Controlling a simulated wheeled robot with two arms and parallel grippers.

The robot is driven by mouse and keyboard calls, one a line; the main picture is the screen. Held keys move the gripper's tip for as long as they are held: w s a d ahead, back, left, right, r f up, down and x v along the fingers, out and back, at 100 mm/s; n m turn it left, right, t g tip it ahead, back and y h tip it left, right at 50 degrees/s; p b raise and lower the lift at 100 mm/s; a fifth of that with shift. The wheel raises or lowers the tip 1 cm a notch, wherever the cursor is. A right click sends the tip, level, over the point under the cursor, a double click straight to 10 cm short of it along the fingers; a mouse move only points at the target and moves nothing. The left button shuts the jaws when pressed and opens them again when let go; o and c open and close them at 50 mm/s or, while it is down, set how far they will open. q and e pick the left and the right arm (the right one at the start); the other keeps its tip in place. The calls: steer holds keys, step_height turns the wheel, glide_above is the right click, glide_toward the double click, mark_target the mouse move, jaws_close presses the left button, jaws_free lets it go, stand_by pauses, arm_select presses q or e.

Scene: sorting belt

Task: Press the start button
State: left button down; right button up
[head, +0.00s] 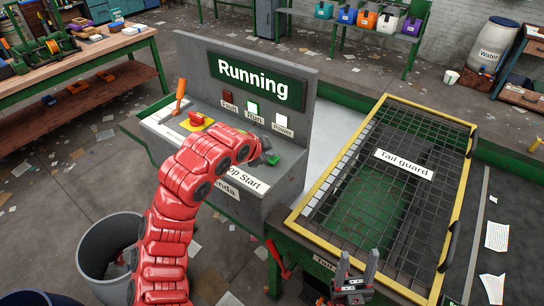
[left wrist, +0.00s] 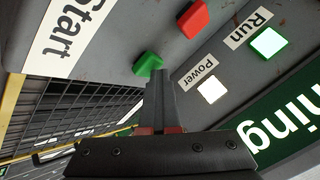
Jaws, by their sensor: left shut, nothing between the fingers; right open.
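The grey control console shows a green display (head: 257,80) reading "Running". The green start button (head: 273,160) sits on its sloped top, beside my left gripper (head: 266,153). In the left wrist view the green button (left wrist: 147,64) is right at the tips of my shut, empty left fingers (left wrist: 157,73). I cannot tell whether they touch it. A red button (left wrist: 194,18) is beside it. The "Start" label (left wrist: 70,28) is partly cut off there. My right gripper (head: 357,262) is open and empty at the lower right, away from the console.
The Run lamp (head: 253,108) and Power lamp (head: 284,123) are lit; the Fault lamp (head: 228,98) is dark red. An orange lever (head: 180,97) and a red knob on yellow (head: 197,119) stand left on the console. The tail guard (head: 404,164) lies to the right.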

arm_select(q)
steer(key=shift+r, duration=0.8)
steer(key=shift+r, duration=0.1)
steer(key=shift+r+p, duration=0.35)
steer(key=shift+r, duration=2.05)
